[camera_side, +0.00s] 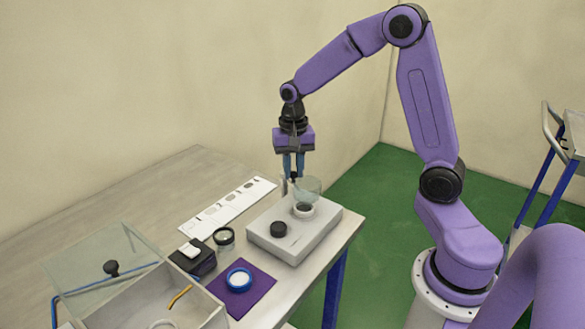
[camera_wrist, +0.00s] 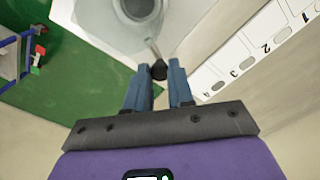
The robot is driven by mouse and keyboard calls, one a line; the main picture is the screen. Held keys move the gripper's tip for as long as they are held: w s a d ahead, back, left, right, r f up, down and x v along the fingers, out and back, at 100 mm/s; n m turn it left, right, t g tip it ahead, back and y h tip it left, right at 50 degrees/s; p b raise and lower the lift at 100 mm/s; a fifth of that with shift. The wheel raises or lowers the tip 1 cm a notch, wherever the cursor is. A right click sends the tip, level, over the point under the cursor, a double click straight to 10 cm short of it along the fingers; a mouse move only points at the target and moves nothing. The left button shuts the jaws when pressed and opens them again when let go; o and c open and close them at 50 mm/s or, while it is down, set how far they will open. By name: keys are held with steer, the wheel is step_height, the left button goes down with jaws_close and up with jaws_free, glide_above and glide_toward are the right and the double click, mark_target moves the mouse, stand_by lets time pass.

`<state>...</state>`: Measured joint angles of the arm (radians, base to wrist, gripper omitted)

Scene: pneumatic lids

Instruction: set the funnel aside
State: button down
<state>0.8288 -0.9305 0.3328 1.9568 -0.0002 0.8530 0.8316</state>
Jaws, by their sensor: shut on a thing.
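The funnel (camera_side: 309,186) is a clear, wide-mouthed cone. It sits over a small white-rimmed round fitting (camera_side: 304,210) on a flat grey unit; whether it touches the fitting is not clear. My gripper (camera_side: 293,176) is at the funnel's left edge, pointing down. In the wrist view, the blue fingers of my gripper (camera_wrist: 158,72) are shut on a small black knob at the end of a thin stem that runs to the clear funnel (camera_wrist: 100,22). The funnel's far part is cut off by the wrist view's top edge.
The grey unit (camera_side: 320,232) with a black knob (camera_side: 278,229) stands near the table's right end. A numbered white strip (camera_side: 228,208) lies behind. A jar (camera_side: 224,238), black box (camera_side: 192,262), purple mat (camera_side: 262,284) with a blue-rimmed dish (camera_side: 239,279) and clear-lidded case (camera_side: 95,265) are left.

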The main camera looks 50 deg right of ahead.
steer(key=n, duration=0.1)
steer(key=d+n, duration=0.1)
steer(key=n, duration=0.1)
steer(key=shift+s+d, duration=0.15)
steer(key=shift+s, duration=0.05)
steer(key=n, duration=0.1)
steer(key=d+n, duration=0.1)
steer(key=n, duration=0.1)
steer(key=shift+d, duration=0.3)
steer(key=n, duration=0.1)
steer(key=d+n, duration=0.1)
steer(key=n, duration=0.2)
steer(key=shift+w+d, duration=0.25)
steer(key=shift+w, duration=0.05)
steer(key=shift+w+d+n, duration=0.25)
steer(key=shift+d+n, duration=0.1)
steer(key=shift+n, duration=0.55)
steer(key=shift+w+d+n, duration=0.25)
steer(key=shift+d+n, duration=0.05)
steer(key=shift+n, duration=0.6)
steer(key=c, duration=1)
jaws_free()
